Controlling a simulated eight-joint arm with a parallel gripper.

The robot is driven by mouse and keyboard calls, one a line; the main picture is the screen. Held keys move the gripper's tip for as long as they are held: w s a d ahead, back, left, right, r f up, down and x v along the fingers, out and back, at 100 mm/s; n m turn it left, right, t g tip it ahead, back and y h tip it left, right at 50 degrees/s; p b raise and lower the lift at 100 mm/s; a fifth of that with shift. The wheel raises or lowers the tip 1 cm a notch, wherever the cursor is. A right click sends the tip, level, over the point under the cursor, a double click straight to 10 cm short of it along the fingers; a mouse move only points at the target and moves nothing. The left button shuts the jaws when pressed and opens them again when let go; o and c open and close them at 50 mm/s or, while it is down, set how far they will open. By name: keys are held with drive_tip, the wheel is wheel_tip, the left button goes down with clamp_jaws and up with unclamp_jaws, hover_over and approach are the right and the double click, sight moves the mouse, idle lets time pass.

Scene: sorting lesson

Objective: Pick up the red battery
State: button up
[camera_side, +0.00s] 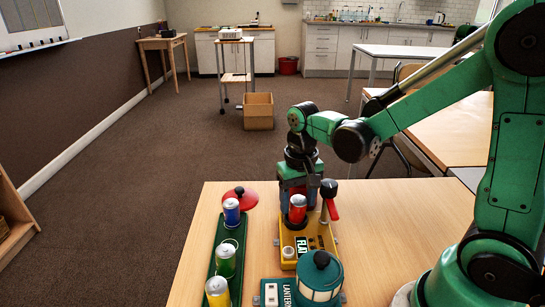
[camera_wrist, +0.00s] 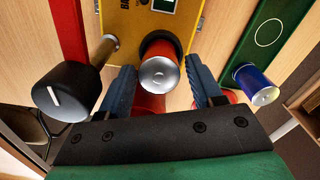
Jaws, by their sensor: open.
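The red battery (camera_side: 298,213) stands upright on the yellow tester box (camera_side: 288,262). In the wrist view the red battery (camera_wrist: 158,48) shows its silver end towards the camera, between the two blue fingers. My gripper (camera_side: 298,200) points down over the tester with its fingers around the top of the battery. In the wrist view my gripper (camera_wrist: 160,68) is open, with a visible gap between each finger and the battery. The battery's foot is hard to make out.
A black-knobbed red lever (camera_side: 331,208) stands close to the right of the battery. Left is a green tray (camera_side: 212,268) with blue (camera_side: 231,212), green (camera_side: 225,262) and yellow (camera_side: 217,293) batteries. A red lid (camera_side: 246,198) lies behind; a lantern (camera_side: 320,280) stands in front.

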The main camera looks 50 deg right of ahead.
sight(298, 198)
drive_tip(key=shift+f, duration=0.35)
clamp_jaws()
drive_tip(key=shift+r, duration=0.1)
wheel_tip(298, 198, up, 20)
idle(0.7)
